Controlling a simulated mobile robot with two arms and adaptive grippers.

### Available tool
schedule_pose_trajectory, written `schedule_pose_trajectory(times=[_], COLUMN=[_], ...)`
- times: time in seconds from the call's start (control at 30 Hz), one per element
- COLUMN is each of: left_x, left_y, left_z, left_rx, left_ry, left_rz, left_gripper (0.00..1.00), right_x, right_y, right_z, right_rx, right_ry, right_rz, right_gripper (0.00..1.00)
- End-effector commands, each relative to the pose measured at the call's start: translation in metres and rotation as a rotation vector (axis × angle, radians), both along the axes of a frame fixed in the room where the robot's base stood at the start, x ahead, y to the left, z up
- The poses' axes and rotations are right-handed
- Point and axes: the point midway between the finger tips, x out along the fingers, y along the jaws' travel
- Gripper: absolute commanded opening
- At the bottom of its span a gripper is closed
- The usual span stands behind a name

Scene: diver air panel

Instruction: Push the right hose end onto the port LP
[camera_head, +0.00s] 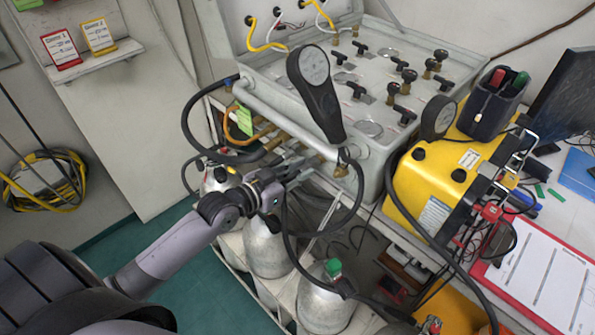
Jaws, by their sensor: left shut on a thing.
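The grey air panel case (375,165) stands at the centre, with several brass ports along its lower left side. One brass port (341,169) shows near its front corner; I cannot read which is LP. My left gripper (291,176) is at this side, below the row of ports, shut on a hose end that its fingers mostly hide. A black hose (287,225) hangs down from the gripper area. I cannot tell whether the held end touches a port. My right gripper is not in view.
A yellow unit (435,185) and a red clipboard (545,275) are at the right. Grey cylinders (325,305) stand below. Black hoses loop around the ports, close to my gripper.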

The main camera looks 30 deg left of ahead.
Motion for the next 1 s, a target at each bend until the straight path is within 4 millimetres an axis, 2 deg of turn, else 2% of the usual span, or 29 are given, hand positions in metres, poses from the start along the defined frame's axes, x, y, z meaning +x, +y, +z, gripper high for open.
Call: schedule_pose_trajectory(times=[0.13,0.17,0.5,0.83,1.0], left_x=[0.002,0.002,0.001,-0.001,-0.018], left_y=[0.0,0.0,0.0,0.001,0.007], left_z=[0.006,0.006,0.003,0.001,0.004], left_rx=[-0.004,-0.004,-0.001,-0.001,0.001], left_ry=[-0.014,-0.014,-0.007,-0.003,-0.001], left_rz=[0.001,0.001,0.0,0.0,0.0], left_gripper=[0.0,0.19,0.41,0.41,0.41], right_x=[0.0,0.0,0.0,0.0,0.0], right_y=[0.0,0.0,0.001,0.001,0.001], right_z=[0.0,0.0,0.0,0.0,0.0], right_rx=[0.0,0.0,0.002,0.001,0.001], right_ry=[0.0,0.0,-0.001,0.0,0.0], right_rz=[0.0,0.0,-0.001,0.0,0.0], right_gripper=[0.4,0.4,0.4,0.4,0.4])
